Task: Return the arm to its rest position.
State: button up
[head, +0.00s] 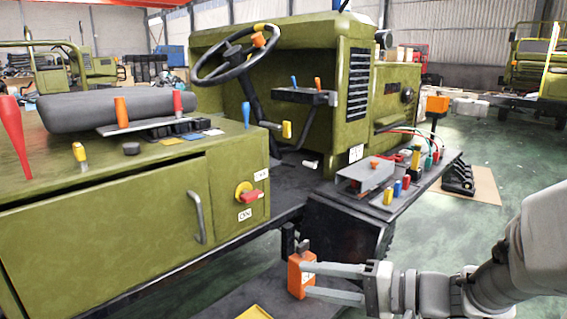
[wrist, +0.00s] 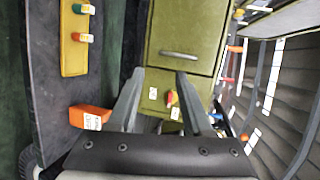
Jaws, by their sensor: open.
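My gripper (head: 306,281) reaches in from the right in the head view, its two pale fingers spread and pointing left, low in front of the vehicle. In the wrist view my gripper (wrist: 158,74) shows two dark fingers apart with nothing held between them. My grey arm (head: 500,270) stretches out from the right edge. An orange box (head: 296,277) with a dark knob overlaps the fingertips in the head view. In the wrist view an orange box (wrist: 90,117) lies left of the left finger, outside the jaws.
The green vehicle (head: 312,110) fills the middle, with a steering wheel (head: 234,54). A green cabinet (head: 115,235) with a handle and red switch (head: 249,196) stands left. A side shelf (head: 420,185) carries several coloured levers above my gripper. Green floor (head: 480,150) is open at right.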

jog(key=s+a+f+n+g+h, duration=0.25)
jog(key=s+n+g+h, duration=0.2)
jog(key=s, duration=0.65)
jog(key=s+d+r+t+h, duration=0.2)
jog(key=d+h, duration=0.6)
jog(key=d, duration=0.1)
notch_tip(320, 180, up, 27)
jog(key=d+t+h+p, duration=0.1)
jog(key=p, duration=2.4)
jog(key=shift+w+d+n+p, duration=0.2)
jog(key=shift+d+n+p, duration=0.1)
jog(key=shift+n+p, duration=0.15)
